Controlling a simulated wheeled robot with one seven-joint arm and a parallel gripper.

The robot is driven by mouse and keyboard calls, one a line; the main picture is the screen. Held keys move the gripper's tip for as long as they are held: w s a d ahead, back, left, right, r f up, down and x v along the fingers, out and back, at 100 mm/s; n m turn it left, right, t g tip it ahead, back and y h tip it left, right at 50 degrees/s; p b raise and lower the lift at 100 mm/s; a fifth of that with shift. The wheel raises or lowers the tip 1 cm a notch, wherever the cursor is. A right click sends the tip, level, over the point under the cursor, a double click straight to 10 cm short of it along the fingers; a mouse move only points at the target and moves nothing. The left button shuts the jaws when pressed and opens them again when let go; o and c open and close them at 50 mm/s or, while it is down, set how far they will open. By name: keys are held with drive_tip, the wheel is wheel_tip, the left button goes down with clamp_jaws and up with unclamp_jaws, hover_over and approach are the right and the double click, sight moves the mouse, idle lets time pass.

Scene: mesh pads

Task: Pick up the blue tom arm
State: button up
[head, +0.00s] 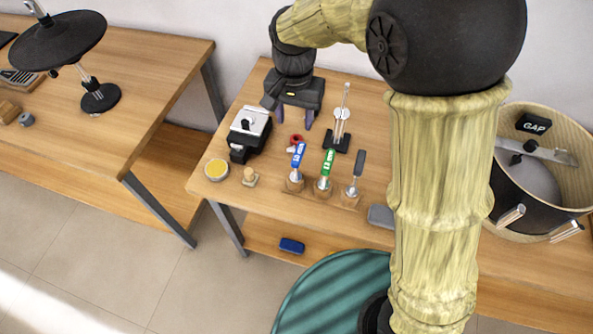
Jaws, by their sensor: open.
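The blue tom arm (298,156) stands upright, slightly tilted, in a wooden holder (307,195) on the right-hand table, leftmost in a row of three. A green-handled one (327,163) and a grey-handled one (358,166) stand beside it. My gripper (294,118) is above the back part of the same table, behind the blue tom arm in the picture. Its two purple fingers are spread apart with nothing visible between them. It is apart from the tom arm.
A black-and-silver device (249,132), a red ring-like item (296,140), a yellow-topped tin (216,169) and a thin upright stand (342,125) surround the row. A drum (531,195) is at right. A blue block (291,246) lies on the lower shelf.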

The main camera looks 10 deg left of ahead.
sight(296, 158)
wheel_tip(296, 158, down, 12)
drive_tip(key=shift+f+p, duration=0.1)
drive_tip(key=shift+p, duration=0.7)
drive_tip(key=shift+s+d+f, duration=0.15)
drive_tip(key=shift+f, duration=0.3)
wheel_tip(296, 158, down, 4)
drive_tip(key=shift+s+d+f+p, duration=0.1)
drive_tip(key=shift+s+f+p, duration=0.05)
drive_tip(key=shift+p, duration=0.6)
drive_tip(key=shift+c, duration=0.2)
clamp_jaws()
